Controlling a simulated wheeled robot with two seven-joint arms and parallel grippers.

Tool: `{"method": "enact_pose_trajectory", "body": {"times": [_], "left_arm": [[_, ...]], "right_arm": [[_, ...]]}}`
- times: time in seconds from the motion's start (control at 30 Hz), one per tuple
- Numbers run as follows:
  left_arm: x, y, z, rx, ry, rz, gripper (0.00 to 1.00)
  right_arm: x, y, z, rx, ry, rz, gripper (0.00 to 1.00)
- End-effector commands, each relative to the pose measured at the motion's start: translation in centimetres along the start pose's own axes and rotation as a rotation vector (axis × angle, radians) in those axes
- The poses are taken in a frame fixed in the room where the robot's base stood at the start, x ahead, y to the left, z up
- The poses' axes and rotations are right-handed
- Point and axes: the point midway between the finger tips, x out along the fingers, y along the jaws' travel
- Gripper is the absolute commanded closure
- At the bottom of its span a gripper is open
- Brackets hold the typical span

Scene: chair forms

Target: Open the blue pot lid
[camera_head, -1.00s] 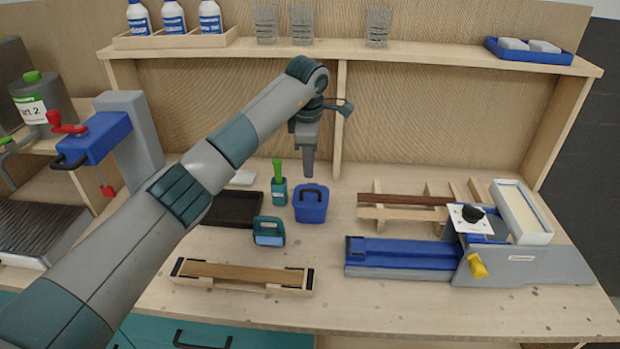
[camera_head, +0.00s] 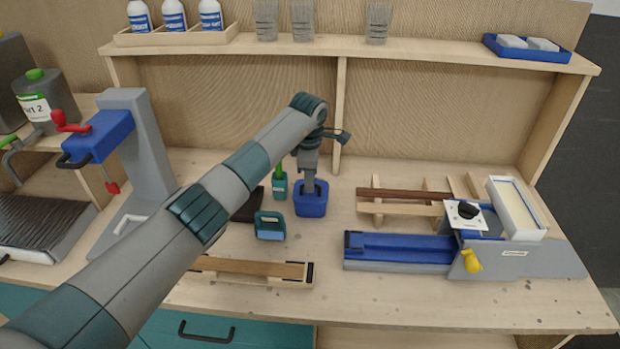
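The blue pot (camera_head: 311,206) stands on the workbench, in the middle of the picture. Its lid has a dark handle, now mostly covered by my gripper. My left gripper (camera_head: 308,186) points straight down at the pot's top, its tip at the lid handle. The fingers are small and partly hidden, so I cannot tell whether they are apart or closed on the handle. The lid sits on the pot. My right gripper does not show.
A teal holder with a green handle (camera_head: 279,186) stands close left of the pot. A teal caddy (camera_head: 269,226) is in front left. A blue and grey fixture (camera_head: 400,250) lies to the right. A shelf (camera_head: 420,51) with glasses is above.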

Motion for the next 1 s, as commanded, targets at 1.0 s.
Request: {"method": "enact_pose_trajectory", "body": {"times": [1.0], "left_arm": [[-0.08,0.03,0.01,0.000,0.000,0.000,1.00]], "right_arm": [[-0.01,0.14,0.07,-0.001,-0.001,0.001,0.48]]}}
